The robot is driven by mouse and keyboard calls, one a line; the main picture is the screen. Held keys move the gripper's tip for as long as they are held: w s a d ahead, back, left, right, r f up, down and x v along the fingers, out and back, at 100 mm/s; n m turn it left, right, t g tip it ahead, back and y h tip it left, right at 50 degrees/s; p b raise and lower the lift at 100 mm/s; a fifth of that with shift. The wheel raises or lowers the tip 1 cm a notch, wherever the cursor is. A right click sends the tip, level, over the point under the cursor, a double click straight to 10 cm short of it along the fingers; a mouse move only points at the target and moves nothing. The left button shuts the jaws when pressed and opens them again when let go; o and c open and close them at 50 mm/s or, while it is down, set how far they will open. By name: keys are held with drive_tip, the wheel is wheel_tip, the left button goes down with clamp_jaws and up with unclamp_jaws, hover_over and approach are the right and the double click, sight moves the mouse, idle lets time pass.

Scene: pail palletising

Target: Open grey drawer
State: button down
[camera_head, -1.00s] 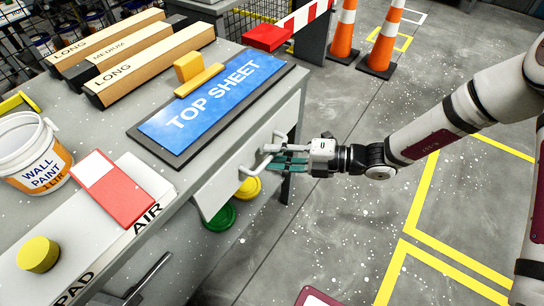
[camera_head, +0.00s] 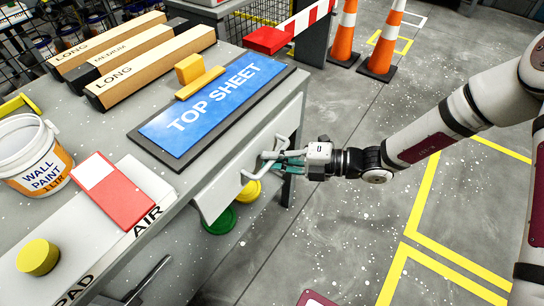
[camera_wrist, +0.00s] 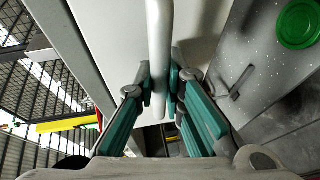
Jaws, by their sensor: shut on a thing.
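The grey drawer (camera_head: 219,197) has a pale front panel under the worktop edge and looks closed or nearly so. Its light bar handle (camera_head: 248,174) sticks out from the front. My gripper (camera_head: 276,160) reaches in from the right and is shut on the handle. In the wrist view the handle (camera_wrist: 159,40) runs between the two teal-padded fingers (camera_wrist: 159,92), with the drawer front (camera_wrist: 110,40) behind it. The fingers hide part of the handle in the head view. The drawer's inside is not visible.
The worktop (camera_head: 115,125) carries a blue TOP SHEET board (camera_head: 215,105), long boxes (camera_head: 150,68), a paint pail (camera_head: 35,160) and a red-and-white item (camera_head: 112,190). The floor (camera_head: 330,230) to the right is clear; cones (camera_head: 380,50) stand behind.

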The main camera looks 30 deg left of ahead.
drive_tip(key=s+d+p, duration=0.2)
drive_tip(key=d+p, duration=0.5)
drive_tip(key=d, duration=1.9)
drive_tip(key=c, duration=1.7)
unclamp_jaws()
drive_tip(key=shift+o, duration=0.2)
drive_tip(key=v, duration=1.2)
drive_tip(key=shift+d, duration=0.1)
